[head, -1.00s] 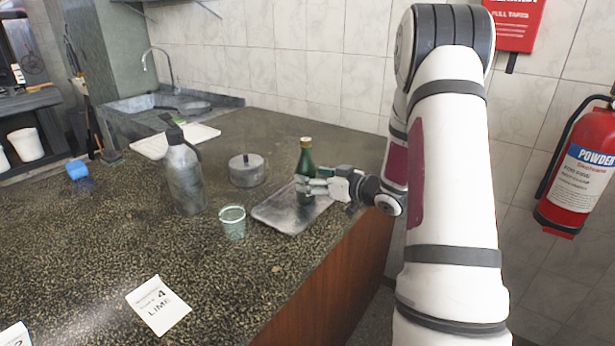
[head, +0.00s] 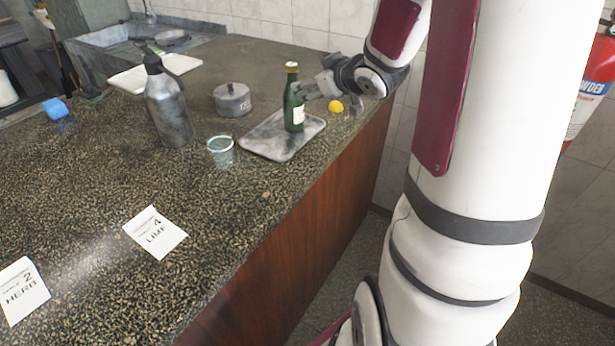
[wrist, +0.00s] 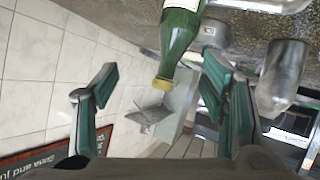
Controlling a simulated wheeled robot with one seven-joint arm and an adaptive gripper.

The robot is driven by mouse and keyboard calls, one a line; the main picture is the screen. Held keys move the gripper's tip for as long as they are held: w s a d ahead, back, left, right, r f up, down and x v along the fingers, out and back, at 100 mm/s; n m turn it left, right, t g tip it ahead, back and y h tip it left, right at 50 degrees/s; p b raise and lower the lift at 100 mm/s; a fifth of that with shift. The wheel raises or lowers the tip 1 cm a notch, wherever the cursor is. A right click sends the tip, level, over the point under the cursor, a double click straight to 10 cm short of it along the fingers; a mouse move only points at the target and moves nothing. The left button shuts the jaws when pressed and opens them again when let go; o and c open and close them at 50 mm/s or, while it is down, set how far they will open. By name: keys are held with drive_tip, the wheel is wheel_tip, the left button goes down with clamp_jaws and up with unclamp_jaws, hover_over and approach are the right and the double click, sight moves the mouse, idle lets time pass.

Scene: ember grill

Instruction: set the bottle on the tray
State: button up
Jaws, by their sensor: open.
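The green bottle (head: 293,98) with a gold cap and pale label stands upright on the metal tray (head: 262,146), towards its right side. My gripper (head: 310,90) is just right of the bottle in the head view. In the wrist view, my gripper (wrist: 165,100) has its two green-padded fingers spread wide. The bottle (wrist: 180,38) shows there upside down, cap towards me, beyond the fingertips and apart from them.
A yellow lemon (head: 336,106) lies right of the tray near the counter edge. Cards (head: 155,232) lie on the front counter, which is otherwise clear.

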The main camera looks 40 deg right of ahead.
drive_tip(key=s+a+r+g+y, duration=0.1)
drive_tip(key=s+a+g, duration=0.3)
drive_tip(key=s+a, duration=0.8)
drive_tip(key=s+a+r+m+g+y+p, duration=0.1)
drive_tip(key=s+a+r+g, duration=0.3)
drive_tip(key=s+a, duration=0.9)
drive_tip(key=s, duration=0.4)
drive_tip(key=shift+r+m, duration=0.3)
drive_tip(key=shift+s, duration=0.1)
drive_tip(key=shift+c, duration=0.5)
